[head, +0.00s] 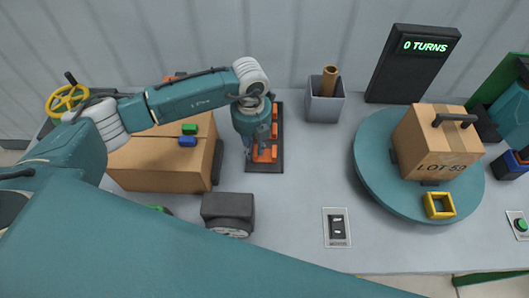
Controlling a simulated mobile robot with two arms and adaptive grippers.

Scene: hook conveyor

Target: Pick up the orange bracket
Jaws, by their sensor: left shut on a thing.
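Orange brackets (264,155) sit in a dark narrow tray (265,168) in the middle of the bench. My left gripper (262,147) reaches down over this tray from above, its fingers shut on an orange bracket. The held bracket is mostly hidden by the fingers, and I cannot tell whether it is clear of the tray.
A cardboard box (150,165) with a green block (189,129) and a blue block (187,141) is left of the tray. A grey bin (325,108) stands to its right. A turntable (375,190) carries a carton (432,145).

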